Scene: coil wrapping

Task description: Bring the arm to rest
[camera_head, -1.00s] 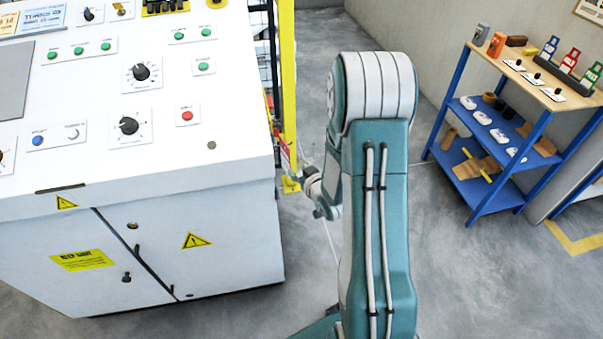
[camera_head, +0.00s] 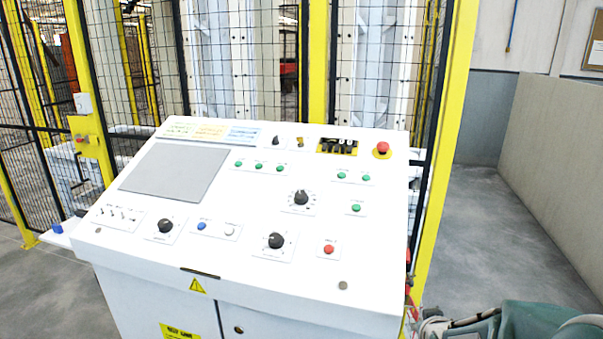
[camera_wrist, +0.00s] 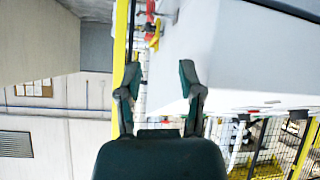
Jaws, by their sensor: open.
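My gripper (camera_wrist: 160,85) shows in the wrist view with its two dark green fingers apart and nothing between them. The side of the white control console (camera_wrist: 230,50) lies beyond the fingers there, in a picture that looks turned on its side. In the head view my arm (camera_head: 540,320) shows only at the bottom right corner, folded low beside the console. My gripper's fingers are not clear in the head view.
The white control console (camera_head: 250,260) with knobs and buttons fills the middle of the head view. A yellow-framed mesh fence (camera_head: 447,150) stands behind it. Grey floor (camera_head: 510,230) is clear to the right, up to a low grey wall (camera_head: 560,150).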

